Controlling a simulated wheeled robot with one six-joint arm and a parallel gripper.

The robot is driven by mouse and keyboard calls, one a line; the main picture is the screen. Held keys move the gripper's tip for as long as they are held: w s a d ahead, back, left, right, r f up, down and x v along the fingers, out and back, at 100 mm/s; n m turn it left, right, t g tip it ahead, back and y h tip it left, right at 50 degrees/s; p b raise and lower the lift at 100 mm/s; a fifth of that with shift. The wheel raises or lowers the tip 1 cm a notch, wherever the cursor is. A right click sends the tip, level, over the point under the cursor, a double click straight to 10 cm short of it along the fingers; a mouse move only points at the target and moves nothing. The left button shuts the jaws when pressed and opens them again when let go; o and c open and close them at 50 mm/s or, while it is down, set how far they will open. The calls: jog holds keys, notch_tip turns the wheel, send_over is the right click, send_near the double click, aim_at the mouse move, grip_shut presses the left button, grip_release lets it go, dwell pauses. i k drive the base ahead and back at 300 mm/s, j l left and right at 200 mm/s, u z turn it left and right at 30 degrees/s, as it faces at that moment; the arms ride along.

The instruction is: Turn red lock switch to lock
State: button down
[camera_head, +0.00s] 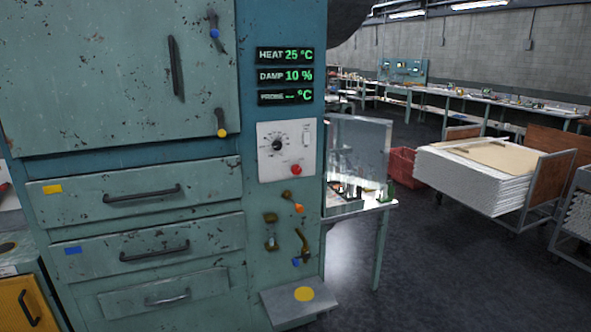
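A tall worn teal cabinet (215,170) fills the left half of the view. On its right column, a white control panel (265,160) carries a black dial (277,145), a pale rectangular switch (307,134) and a small red knob (296,169) at its lower right. The red knob is the only clearly red control; I cannot read any lock marking. Below the panel are an orange-tipped lever (298,207), brass fittings (270,218) and a brass lever with a blue end (296,261). My gripper is not in view.
Green displays (285,76) show heat, damp and probe. A grey ledge (300,305) with a yellow disc juts out below the levers. A loaded cart (480,178) stands farther right; dark floor lies between.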

aim_at(296, 169)
jog(key=i+j+z, duration=0.1)
jog(key=i, duration=0.35)
jog(key=i+j+z, duration=0.1)
jog(key=i+j, duration=0.15)
jog(key=i, duration=0.25)
jog(key=i+j+z, duration=0.1)
jog(key=i, duration=0.35)
jog(key=i+j+z, duration=0.1)
jog(key=i+j, duration=0.3)
